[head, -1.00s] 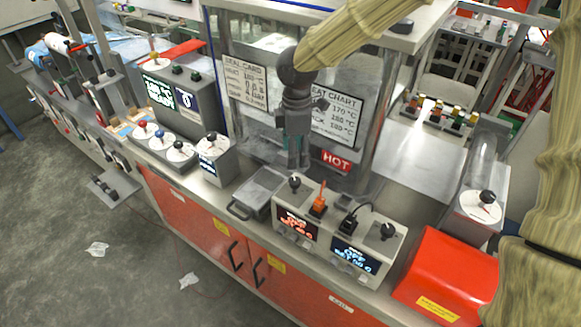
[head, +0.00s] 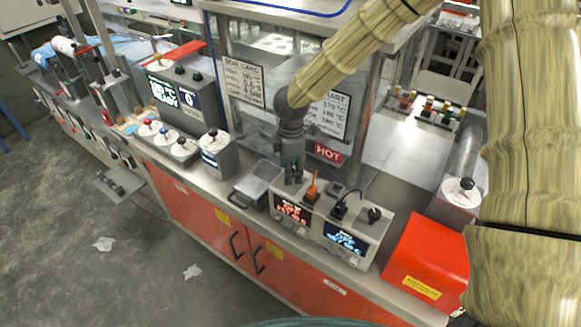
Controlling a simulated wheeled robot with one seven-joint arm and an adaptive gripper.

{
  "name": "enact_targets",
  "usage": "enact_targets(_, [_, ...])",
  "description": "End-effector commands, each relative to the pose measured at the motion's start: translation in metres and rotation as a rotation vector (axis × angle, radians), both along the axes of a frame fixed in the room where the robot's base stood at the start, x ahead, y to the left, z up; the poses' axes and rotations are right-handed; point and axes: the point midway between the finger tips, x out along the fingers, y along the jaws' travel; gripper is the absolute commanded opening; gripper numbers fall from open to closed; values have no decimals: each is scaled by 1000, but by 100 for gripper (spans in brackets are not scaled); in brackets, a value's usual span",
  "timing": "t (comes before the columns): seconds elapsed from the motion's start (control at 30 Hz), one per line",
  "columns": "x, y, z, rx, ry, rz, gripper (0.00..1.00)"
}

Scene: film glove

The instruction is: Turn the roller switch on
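Two joined control boxes stand on the counter in the head view. The left box (head: 279,201) has a red-lit display and an orange lever (head: 313,190). The right box (head: 358,255) has a blue-lit display, which seems to read OFF, a black lever (head: 341,208) and a round black knob (head: 374,215). Which control is the roller switch is too small to read. My gripper (head: 293,181) points down at the back left of the left box, just left of the orange lever. It hides the black knob there. Contact and finger gap cannot be made out.
A metal tray with a handle (head: 251,190) lies left of the boxes. A red cover (head: 425,260) stands to their right. Behind my gripper are a clear panel with charts (head: 327,113) and a HOT sign (head: 328,154). A dial box (head: 214,155) stands further left.

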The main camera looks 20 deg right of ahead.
Motion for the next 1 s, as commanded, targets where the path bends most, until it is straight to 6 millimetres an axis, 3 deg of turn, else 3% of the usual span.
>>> enact_targets(0.2, [4, 0, -4, -1, 4, 0, 53])
enact_targets(0.47, [3, -1, -2, -1, 2, -2, 7])
enact_targets(1.0, [4, -1, -3, -3, 1, -64, 6])
